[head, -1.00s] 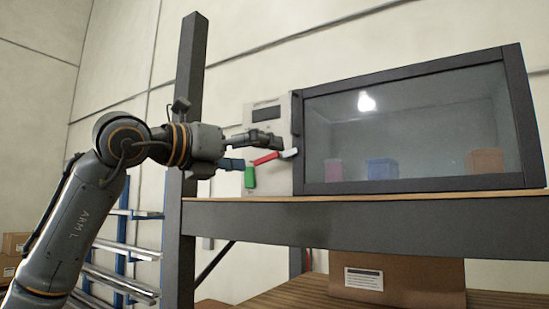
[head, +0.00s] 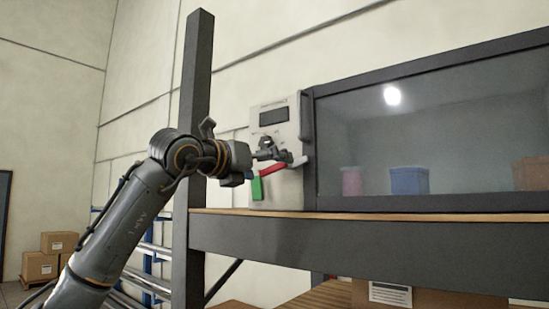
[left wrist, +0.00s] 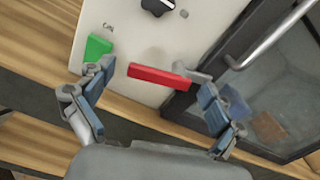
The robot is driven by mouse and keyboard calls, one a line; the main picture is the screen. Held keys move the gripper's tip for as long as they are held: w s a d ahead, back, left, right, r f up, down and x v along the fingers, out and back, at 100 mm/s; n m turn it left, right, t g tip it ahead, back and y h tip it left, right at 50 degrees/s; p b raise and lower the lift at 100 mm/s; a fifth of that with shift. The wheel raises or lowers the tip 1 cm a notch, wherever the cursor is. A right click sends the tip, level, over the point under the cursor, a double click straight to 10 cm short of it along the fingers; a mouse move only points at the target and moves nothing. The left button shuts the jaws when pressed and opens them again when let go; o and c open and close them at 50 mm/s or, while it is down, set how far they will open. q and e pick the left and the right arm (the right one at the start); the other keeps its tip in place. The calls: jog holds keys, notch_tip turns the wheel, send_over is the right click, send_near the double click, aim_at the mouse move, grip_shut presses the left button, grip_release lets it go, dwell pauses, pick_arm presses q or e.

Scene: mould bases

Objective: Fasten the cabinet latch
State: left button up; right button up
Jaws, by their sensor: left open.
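The cabinet has a dark-framed glass front (head: 455,120) beside a pale control panel (head: 285,192). A red latch bar (head: 274,171) with a grey end lies across the lower panel, slightly tilted. It also shows in the left wrist view (left wrist: 158,75). A green block (head: 257,188) sits at its left; in the left wrist view the block (left wrist: 97,47) is apart from the bar. My left gripper (head: 256,164) is open in front of the panel. In the left wrist view its fingers (left wrist: 150,85) stand on either side of the red bar; contact cannot be told. My right gripper is not in view.
The cabinet stands on a shelf with a dark front beam (head: 370,235). A dark upright post (head: 194,110) rises beside my left arm. A grey handle bar (left wrist: 268,38) runs along the glass front's frame. A dark knob (left wrist: 157,7) sits above the latch. Cartons (head: 40,267) stand far left.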

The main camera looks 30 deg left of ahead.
pick_arm(q)
jog(key=shift+w+r+p, duration=0.25)
jog(key=shift+w+p, duration=0.1)
jog(key=shift+w, duration=0.5)
jog(key=shift+w+f, duration=0.15)
jog(key=shift+w, duration=0.05)
jog(key=shift+c, duration=0.7)
jog(key=shift+s, duration=0.2)
jog(key=c, duration=1)
jog(key=shift+c, duration=0.2)
jog(key=shift+r+m, duration=0.25)
jog(key=shift+m, duration=0.15)
jog(key=shift+d+r+m+p, duration=0.1)
jog(key=shift+r+m+p, duration=0.1)
jog(key=shift+m, duration=0.4)
jog(key=shift+r+m+p, duration=0.1)
jog(key=shift+m+p, duration=0.1)
jog(key=shift+m, duration=0.4)
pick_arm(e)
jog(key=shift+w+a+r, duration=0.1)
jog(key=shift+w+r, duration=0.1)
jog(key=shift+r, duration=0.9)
